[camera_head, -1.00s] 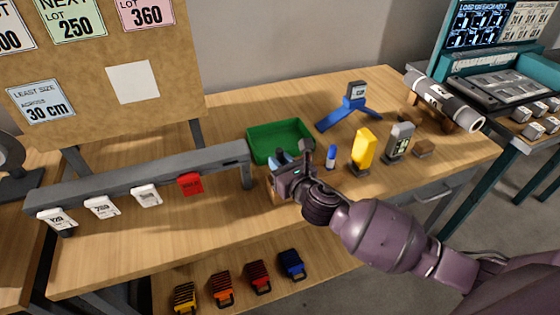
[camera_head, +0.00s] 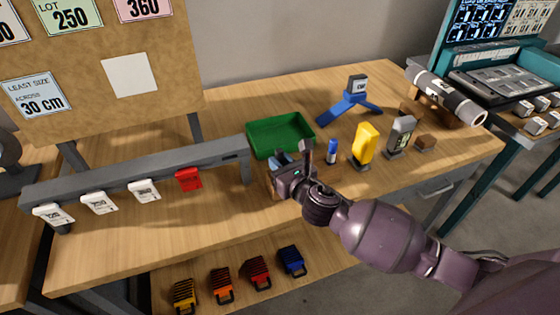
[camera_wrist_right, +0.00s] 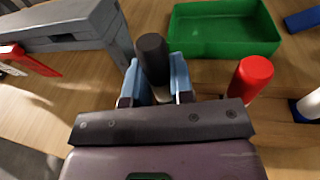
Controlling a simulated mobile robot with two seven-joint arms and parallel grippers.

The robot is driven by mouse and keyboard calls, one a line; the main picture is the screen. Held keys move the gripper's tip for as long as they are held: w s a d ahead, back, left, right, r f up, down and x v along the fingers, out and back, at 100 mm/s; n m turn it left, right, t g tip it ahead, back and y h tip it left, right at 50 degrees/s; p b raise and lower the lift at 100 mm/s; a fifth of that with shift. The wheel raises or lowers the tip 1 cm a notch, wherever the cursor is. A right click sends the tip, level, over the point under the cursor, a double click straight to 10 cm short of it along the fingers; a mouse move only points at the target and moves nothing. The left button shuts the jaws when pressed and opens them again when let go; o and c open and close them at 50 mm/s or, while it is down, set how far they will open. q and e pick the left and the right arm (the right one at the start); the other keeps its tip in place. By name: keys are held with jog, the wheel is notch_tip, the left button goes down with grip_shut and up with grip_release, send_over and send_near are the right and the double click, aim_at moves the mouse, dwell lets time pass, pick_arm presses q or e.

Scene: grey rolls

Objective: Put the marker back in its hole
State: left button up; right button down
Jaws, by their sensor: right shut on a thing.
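In the right wrist view, a black-capped marker (camera_wrist_right: 152,58) stands about upright between the two blue fingers of my right gripper (camera_wrist_right: 154,80), which is shut on it. A bit of its pale body shows under the cap; its lower end is hidden. In the head view my right gripper (camera_head: 284,160) is over the left part of a wooden block (camera_head: 350,186), and the marker is hard to make out. A red-capped marker (camera_wrist_right: 252,76) and a blue-capped marker (camera_head: 331,152) stand to the right. The hole under the gripper is hidden. My left gripper is not in view.
A green tray (camera_head: 281,152) lies just behind the gripper. A grey rail (camera_head: 130,172) with hanging tags is to the left. A yellow device (camera_head: 365,143) and a grey device (camera_head: 400,137) stand right. The front left tabletop is clear.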

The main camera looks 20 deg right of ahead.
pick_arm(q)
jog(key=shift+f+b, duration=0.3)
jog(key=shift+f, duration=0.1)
pick_arm(e)
jog(key=shift+f, duration=0.65)
jog(key=c, duration=0.9)
grip_release()
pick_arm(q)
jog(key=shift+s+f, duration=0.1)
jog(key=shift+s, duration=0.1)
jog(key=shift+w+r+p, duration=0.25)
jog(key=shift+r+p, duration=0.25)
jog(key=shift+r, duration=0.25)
pick_arm(e)
jog(key=v, duration=1)
jog(key=shift+s, duration=0.4)
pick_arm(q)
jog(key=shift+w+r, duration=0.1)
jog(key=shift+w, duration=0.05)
pick_arm(e)
jog(key=shift+d+r, duration=0.1)
